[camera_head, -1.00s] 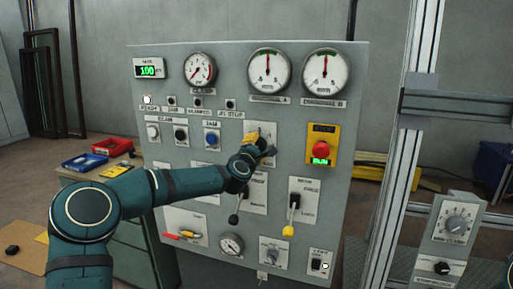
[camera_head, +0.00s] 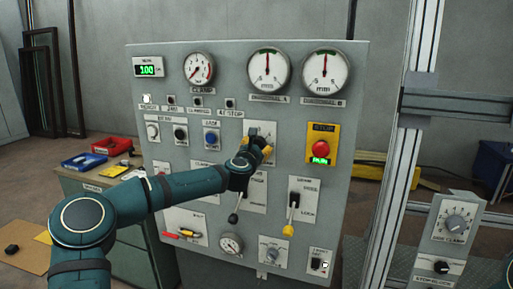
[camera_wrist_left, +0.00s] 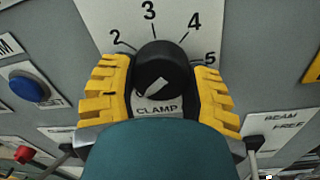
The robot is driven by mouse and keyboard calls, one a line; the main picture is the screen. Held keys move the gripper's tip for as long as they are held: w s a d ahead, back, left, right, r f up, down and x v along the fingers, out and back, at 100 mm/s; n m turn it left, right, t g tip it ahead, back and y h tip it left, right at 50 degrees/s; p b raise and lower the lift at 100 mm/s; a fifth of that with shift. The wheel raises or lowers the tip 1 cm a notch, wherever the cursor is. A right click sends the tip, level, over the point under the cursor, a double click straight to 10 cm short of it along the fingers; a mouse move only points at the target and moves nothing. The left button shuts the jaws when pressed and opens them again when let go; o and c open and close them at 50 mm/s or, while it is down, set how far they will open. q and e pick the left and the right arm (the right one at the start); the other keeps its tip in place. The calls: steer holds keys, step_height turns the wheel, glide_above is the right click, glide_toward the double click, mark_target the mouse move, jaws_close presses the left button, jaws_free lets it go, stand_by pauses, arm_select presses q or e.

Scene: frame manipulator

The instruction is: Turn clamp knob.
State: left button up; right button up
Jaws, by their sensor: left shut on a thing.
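The black clamp knob (camera_wrist_left: 160,66) is on the grey control panel (camera_head: 345,215), above the CLAMP label. Its dial plate shows numbers 2 to 5, and a white pointer mark shows on the knob's face. My left gripper (camera_head: 265,147) reaches the panel from the left; its yellow fingers lie on both sides of the knob in the left wrist view (camera_wrist_left: 156,95) and are shut on it. In the head view the gripper mostly hides the knob. My right gripper is not in view.
A red stop button (camera_head: 320,149) on a yellow plate is right of the gripper. Two levers, one with a black end (camera_head: 233,217) and one with a yellow end (camera_head: 288,230), stand below. A blue button (camera_head: 211,137) is to the left. Gauges line the panel top.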

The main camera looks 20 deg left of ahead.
arm_select(q)
steer(key=shift+n, duration=0.7)
steer(key=shift+d, duration=0.1)
steer(key=o, duration=1.2)
steer(key=shift+s, duration=0.1)
steer(key=s, duration=1.1)
steer(key=shift+s+d, duration=0.1)
steer(key=shift+s, duration=0.3)
